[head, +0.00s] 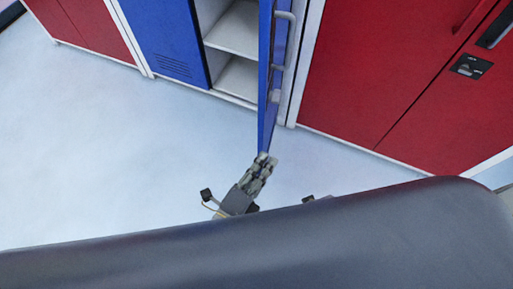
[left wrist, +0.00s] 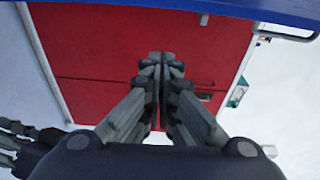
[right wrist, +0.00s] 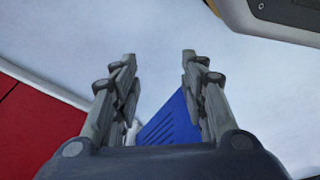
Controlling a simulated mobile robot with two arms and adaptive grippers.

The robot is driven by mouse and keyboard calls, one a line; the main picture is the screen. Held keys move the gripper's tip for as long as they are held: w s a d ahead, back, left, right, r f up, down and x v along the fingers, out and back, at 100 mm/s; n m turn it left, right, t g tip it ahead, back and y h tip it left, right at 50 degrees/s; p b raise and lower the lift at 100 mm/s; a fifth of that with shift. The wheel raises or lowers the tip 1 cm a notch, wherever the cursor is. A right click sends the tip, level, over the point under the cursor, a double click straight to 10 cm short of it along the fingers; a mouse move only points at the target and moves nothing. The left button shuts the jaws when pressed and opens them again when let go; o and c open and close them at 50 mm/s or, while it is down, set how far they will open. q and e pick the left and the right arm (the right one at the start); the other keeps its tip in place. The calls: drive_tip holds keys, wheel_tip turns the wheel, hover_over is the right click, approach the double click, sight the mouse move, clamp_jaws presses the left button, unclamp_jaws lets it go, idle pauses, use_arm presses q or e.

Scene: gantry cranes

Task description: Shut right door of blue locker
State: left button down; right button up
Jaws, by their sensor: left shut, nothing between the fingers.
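The blue locker stands in the head view with its right door (head: 266,100) swung open, seen almost edge-on, with a grey handle (head: 287,50) on its right side. The left door (head: 165,35) is closed. White shelves (head: 238,30) show between them. My left gripper (head: 264,160) is shut and empty at the lower end of the open door; I cannot tell if it touches. In the left wrist view the door (left wrist: 200,7) is a blue band above the shut fingertips. My right gripper (right wrist: 158,60) is open in the right wrist view, with a vented blue panel (right wrist: 172,122) beyond and between its fingers.
Red lockers stand to the right (head: 370,70) and left (head: 90,25) of the blue one. The pale floor (head: 100,150) in front is clear. My own dark body fills the bottom of the head view. A pale, dark-edged object (right wrist: 275,18) shows at the right wrist view's top right.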

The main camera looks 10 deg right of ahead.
use_arm(q)
drive_tip(key=w+d, duration=0.3)
drive_tip(key=w, duration=0.6)
drive_tip(key=shift+d+r+p, duration=0.15)
drive_tip(key=shift+r+p, duration=0.15)
drive_tip(key=shift+p, duration=0.15)
use_arm(e)
drive_tip(key=shift+s+d+f, duration=0.1)
drive_tip(key=shift+s+f, duration=0.2)
drive_tip(key=shift+f, duration=0.3)
drive_tip(key=shift+s+f, duration=0.25)
drive_tip(key=shift+f, duration=0.3)
use_arm(q)
drive_tip(key=shift+a, duration=0.2)
